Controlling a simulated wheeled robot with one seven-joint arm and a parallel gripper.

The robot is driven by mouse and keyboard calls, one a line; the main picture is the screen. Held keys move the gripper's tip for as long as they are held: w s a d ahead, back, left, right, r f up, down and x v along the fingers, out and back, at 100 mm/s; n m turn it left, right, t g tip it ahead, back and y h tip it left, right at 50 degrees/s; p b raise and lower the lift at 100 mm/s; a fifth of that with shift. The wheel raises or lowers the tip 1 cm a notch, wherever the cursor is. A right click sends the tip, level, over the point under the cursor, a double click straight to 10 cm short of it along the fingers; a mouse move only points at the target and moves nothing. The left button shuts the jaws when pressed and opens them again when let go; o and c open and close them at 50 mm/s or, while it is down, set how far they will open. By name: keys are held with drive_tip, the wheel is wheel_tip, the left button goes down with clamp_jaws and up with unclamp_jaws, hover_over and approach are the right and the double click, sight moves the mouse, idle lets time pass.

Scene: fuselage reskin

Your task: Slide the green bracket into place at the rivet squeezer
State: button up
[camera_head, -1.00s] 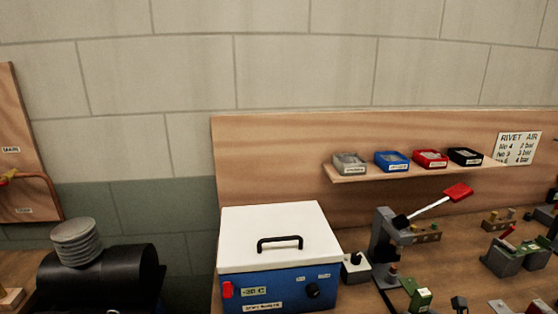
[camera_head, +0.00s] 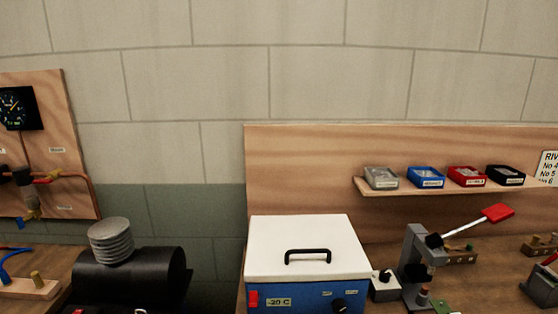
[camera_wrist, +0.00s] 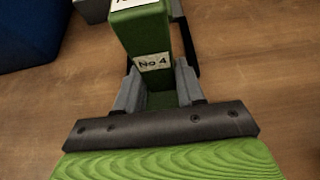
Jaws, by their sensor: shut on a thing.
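The green bracket (camera_wrist: 140,30) carries a white "No 4" label and stands between the grey fingers of my gripper (camera_wrist: 158,80) in the wrist view. My gripper is shut on it; the bracket's lower part is partly hidden between the fingers. In the head view the grey rivet squeezer (camera_head: 411,265) stands on the bench with its red-tipped lever raised to the right. A green piece (camera_head: 443,307), probably the bracket, shows just right of its foot, cut off by the bottom edge. My gripper is out of the head view. I cannot tell whether bracket and squeezer touch.
A blue and white cold box (camera_head: 308,250) stands left of the squeezer, with a small grey switch box (camera_head: 384,286) between them. A shelf (camera_head: 440,187) with several small trays hangs above. A black cylinder (camera_head: 128,278) is at left. Bare wood (camera_wrist: 255,60) lies right of the bracket.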

sight(455, 313)
drive_tip(key=shift+w+a+p, duration=0.15)
drive_tip(key=shift+w+p, duration=1.55)
drive_tip(key=shift+w, duration=1.95)
drive_tip(key=o, duration=1)
drive_tip(key=shift+c, duration=0.2)
drive_tip(key=shift+r, duration=0.1)
drive_tip(key=s+r+p, duration=0.1)
drive_tip(key=r+p, duration=0.1)
drive_tip(key=s+r+p, duration=0.1)
drive_tip(key=r+p, duration=0.1)
drive_tip(key=s+r+p, duration=0.1)
drive_tip(key=r+p, duration=0.1)
drive_tip(key=r, duration=0.1)
drive_tip(key=shift+s+f, duration=0.1)
drive_tip(key=shift+f, duration=0.1)
